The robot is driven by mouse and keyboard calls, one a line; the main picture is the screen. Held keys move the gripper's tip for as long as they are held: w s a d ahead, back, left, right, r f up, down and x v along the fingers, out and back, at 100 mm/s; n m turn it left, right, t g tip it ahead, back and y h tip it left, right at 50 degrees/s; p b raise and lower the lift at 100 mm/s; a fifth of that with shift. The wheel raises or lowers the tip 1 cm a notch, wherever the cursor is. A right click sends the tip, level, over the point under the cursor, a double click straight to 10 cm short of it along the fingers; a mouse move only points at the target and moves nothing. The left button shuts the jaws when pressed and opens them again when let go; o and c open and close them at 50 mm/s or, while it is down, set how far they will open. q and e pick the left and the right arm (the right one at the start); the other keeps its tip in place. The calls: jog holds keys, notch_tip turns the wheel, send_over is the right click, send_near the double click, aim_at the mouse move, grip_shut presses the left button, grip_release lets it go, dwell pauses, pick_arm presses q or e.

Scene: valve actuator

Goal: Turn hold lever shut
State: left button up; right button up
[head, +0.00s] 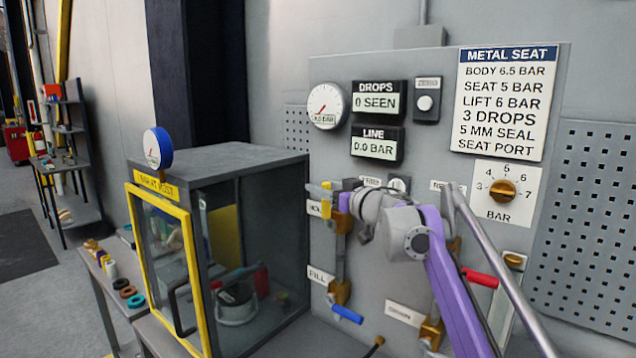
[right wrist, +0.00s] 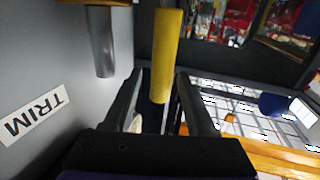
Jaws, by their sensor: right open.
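In the right wrist view the yellow handle (right wrist: 167,50) reaches in between the two dark fingers of the open right gripper (right wrist: 160,92). I cannot tell whether a finger touches it. My wrist hides part of the valve and pipe. My left gripper is out of view.
A blue lever (head: 347,314) is below by the FILL label, and a red lever (head: 480,278) is to the right. The line display (head: 376,146) reads 0.0 BAR. A glass cabinet with a yellow-framed door (head: 188,245) stands close on the left.

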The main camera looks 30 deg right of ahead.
jog(key=shift+w+a, duration=0.15)
jog(key=shift+w, duration=1)
grip_shut()
dwell(0.6)
